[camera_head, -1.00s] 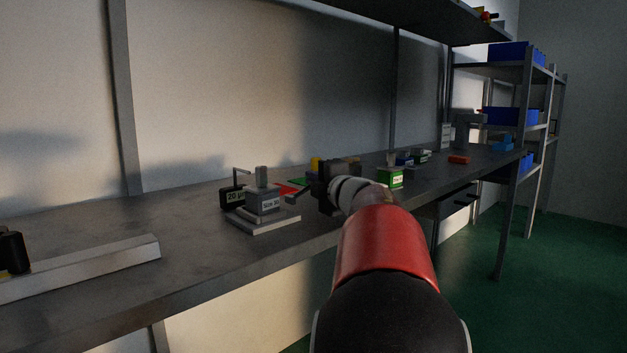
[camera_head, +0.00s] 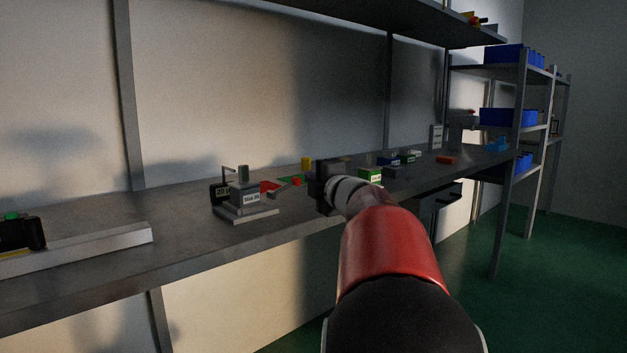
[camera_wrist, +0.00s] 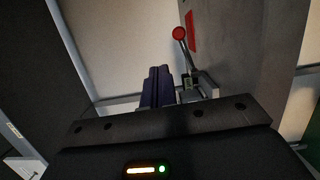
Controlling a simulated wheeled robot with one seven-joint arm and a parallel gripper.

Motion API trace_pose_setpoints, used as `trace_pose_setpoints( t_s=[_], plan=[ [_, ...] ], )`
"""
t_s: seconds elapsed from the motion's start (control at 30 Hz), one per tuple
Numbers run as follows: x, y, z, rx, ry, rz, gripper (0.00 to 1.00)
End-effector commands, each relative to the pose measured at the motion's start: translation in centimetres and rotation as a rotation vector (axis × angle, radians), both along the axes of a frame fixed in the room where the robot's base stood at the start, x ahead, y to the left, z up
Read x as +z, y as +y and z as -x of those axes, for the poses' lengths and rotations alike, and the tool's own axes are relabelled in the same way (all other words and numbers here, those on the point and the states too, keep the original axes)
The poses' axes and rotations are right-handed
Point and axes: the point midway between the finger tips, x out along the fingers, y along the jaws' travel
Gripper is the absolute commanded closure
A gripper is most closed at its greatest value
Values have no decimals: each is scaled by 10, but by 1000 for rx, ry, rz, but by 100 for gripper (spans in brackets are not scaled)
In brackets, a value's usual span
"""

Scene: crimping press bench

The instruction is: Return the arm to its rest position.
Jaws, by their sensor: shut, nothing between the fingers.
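My gripper (camera_head: 322,187) is at the end of my outstretched arm, over the front part of the bench (camera_head: 180,232). In the wrist view its two dark fingers (camera_wrist: 156,88) are together and hold nothing. A small grey press-like block (camera_head: 244,200) with a label stands on a plate left of my gripper.
A dark device with a green button (camera_head: 12,217) sits on a pale rail (camera_head: 90,246) at the left. Shelves with blue bins (camera_head: 508,117) stand at the far right. An upper shelf overhangs the bench.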

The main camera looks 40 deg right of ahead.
Motion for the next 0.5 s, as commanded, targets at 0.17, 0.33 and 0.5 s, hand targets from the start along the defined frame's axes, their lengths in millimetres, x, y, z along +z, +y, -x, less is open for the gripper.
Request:
trace_pose_setpoints(
  t_s=[0.17, 0.33, 0.5],
  plan=[
    [0, 0, 0, 0, 0, 0, 100],
    [3, 6, 2, -15, -14, -29, 100],
    [6, 42, 24, -141, -74, -285, 100]
  ],
)
